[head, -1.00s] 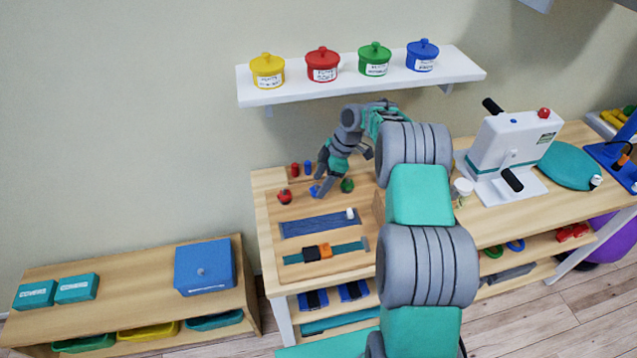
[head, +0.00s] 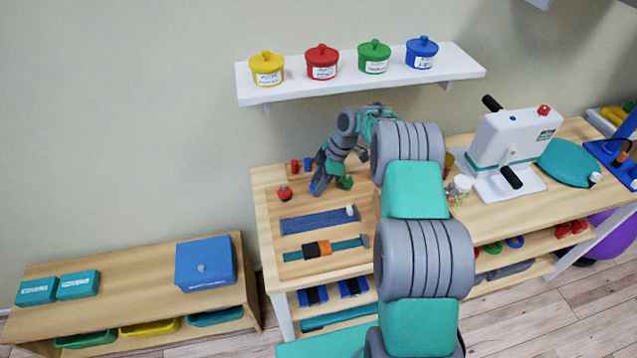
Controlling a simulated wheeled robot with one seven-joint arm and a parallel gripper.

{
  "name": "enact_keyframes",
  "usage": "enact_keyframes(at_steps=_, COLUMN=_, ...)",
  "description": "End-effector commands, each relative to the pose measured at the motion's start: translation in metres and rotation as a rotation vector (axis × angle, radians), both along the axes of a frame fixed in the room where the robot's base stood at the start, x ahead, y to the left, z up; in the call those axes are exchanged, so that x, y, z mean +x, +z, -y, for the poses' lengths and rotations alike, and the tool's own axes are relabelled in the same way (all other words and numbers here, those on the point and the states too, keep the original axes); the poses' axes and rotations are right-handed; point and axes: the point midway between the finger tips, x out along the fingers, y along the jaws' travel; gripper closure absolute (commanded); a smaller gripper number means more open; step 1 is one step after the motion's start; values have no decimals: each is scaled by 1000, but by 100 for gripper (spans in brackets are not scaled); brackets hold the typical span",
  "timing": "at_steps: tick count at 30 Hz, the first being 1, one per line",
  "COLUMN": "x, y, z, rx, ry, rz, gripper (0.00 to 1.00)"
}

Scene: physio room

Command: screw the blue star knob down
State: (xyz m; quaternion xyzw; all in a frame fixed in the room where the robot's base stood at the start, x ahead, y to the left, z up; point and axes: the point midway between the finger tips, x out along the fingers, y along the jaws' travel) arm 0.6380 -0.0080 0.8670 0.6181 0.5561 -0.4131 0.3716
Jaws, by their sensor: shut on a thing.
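The blue star knob (head: 314,188) is on the wooden bench board, between a red knob (head: 285,193) on its left and a green knob (head: 345,183) on its right. My gripper (head: 316,184) points down over the blue knob and is shut on it. The fingers hide most of the knob, so its height on its stud cannot be told.
In front lie a blue strip (head: 318,220) with a white knob and a teal strap (head: 325,249) with an orange and black buckle. A shelf (head: 350,87) with several lidded pots hangs above.

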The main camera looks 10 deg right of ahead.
Motion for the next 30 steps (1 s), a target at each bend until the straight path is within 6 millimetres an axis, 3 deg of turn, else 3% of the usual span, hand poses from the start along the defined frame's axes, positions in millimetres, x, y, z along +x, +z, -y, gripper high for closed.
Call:
enact_keyframes(at_steps=5, x=0, y=0, z=0, rx=0, ry=0, rz=0, gripper=100)
enact_keyframes(at_steps=17, x=0, y=-1, z=0, rx=1, ry=-50, rz=2, gripper=100)
enact_keyframes(at_steps=30, x=-2, y=-3, z=-2, rx=1, ry=-366, rz=4, gripper=100)
